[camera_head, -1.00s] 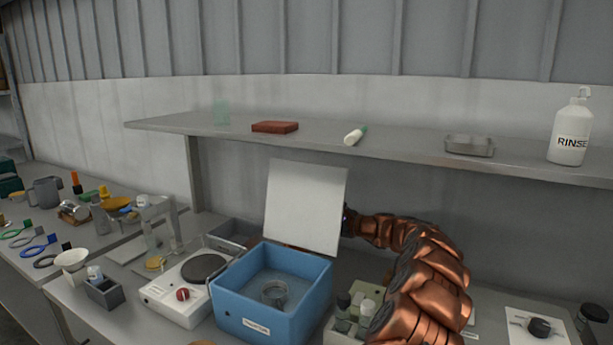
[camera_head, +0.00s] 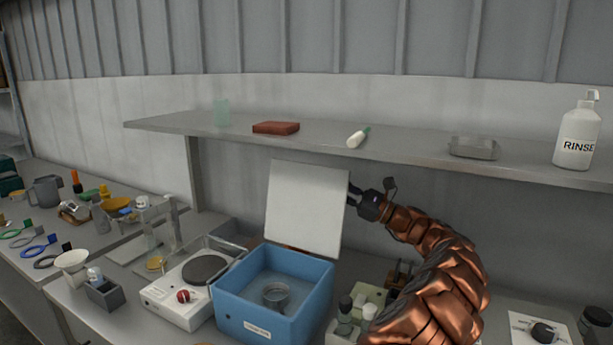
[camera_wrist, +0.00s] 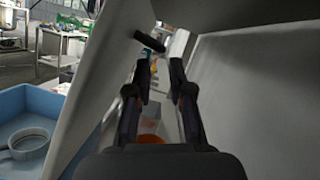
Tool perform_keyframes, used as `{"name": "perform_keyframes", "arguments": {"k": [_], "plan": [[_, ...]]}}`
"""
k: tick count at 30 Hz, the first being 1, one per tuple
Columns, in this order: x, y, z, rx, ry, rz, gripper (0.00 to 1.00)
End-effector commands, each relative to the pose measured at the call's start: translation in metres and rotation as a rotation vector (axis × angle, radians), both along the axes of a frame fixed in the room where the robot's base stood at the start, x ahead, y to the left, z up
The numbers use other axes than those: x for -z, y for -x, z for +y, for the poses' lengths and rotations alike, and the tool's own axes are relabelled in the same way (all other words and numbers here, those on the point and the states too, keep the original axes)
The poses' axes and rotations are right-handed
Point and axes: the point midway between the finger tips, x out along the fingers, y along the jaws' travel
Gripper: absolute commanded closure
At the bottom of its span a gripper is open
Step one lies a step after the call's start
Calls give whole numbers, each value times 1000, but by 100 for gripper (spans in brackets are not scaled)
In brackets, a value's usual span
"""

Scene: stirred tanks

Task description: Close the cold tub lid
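The cold tub is a blue box (camera_head: 236,310) on the bench with a label on its front; it also shows at the left of the wrist view (camera_wrist: 30,102). Its white lid (camera_head: 303,208) stands open, nearly upright at the tub's back edge. In the wrist view the lid (camera_wrist: 103,85) is a pale panel left of the fingers. My gripper (camera_head: 352,195) is at the lid's right edge in the head view. Its two fingers (camera_wrist: 160,75) are apart with nothing between them, on the lid's back side. Whether a finger touches the lid cannot be told.
The shelf (camera_head: 400,155) runs above and behind the lid, carrying a rinse bottle (camera_head: 577,138) and other items.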

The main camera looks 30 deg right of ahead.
Motion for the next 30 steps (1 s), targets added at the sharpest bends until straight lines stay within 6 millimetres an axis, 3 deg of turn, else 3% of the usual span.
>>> {"name": "perform_keyframes", "arguments": {"k": [5, 18, 27, 30], "plan": [[-6, -8, 5, 2, 0, -1, 79], [-26, -50, 40, 2, 1, 0, 79], [-27, -54, 43, 2, 0, 0, 79], [-27, -54, 43, 2, 1, 0, 88]]}}
